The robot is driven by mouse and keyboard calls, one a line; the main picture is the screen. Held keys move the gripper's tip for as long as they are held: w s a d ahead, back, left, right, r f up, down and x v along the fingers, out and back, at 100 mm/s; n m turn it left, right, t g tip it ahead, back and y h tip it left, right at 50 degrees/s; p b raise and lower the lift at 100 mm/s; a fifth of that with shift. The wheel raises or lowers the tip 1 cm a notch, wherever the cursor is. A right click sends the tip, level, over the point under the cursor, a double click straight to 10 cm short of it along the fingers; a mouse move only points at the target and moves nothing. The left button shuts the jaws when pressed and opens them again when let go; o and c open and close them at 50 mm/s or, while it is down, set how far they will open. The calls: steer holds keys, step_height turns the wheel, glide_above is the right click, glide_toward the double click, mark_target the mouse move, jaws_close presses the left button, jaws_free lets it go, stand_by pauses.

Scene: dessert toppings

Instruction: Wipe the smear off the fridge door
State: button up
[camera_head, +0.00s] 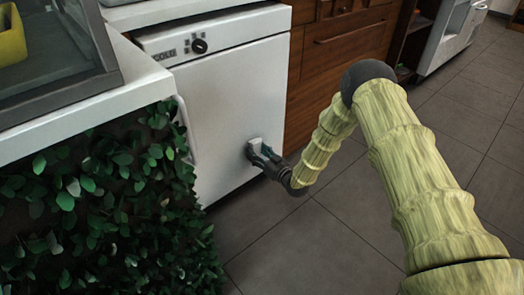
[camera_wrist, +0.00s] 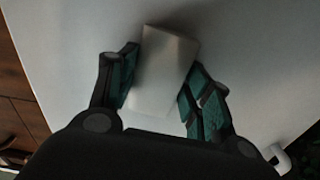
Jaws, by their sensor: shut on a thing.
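The white fridge door (camera_head: 225,110) fills the middle of the head view and most of the wrist view (camera_wrist: 240,50). My gripper (camera_head: 259,152) is at the lower right part of the door. In the wrist view my gripper (camera_wrist: 160,88) is shut on a pale grey block (camera_wrist: 163,72), with a teal-padded finger on each side. The block is at the door's surface; I cannot tell for sure whether it touches. No smear can be made out on the visible door; the block and gripper may hide it.
A white counter (camera_head: 150,85) with a glass case (camera_head: 60,60) stands at the left, above a leafy green plant wall (camera_head: 100,200). The door handle (camera_head: 186,130) is at the door's left edge. Wooden drawers (camera_head: 345,50) are at the right. The grey tiled floor (camera_head: 330,235) is open.

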mark_target(245, 152)
steer(key=shift+s+a+r+p, duration=0.1)
steer(key=shift+s+a+p, duration=0.35)
steer(key=shift+a, duration=0.45)
steer(key=shift+s+a+r+p, duration=0.1)
steer(key=shift+s+a+p, duration=0.1)
steer(key=shift+s+a, duration=0.55)
steer(key=shift+c, duration=0.5)
steer(key=shift+s+a, duration=0.1)
steer(key=shift+a, duration=0.35)
steer(key=shift+s+a+f+p, duration=0.15)
steer(key=shift+s+a+p, duration=0.6)
steer(key=shift+s+a, duration=0.35)
steer(key=shift+p+v, duration=1.25)
steer(key=shift+v, duration=1.75)
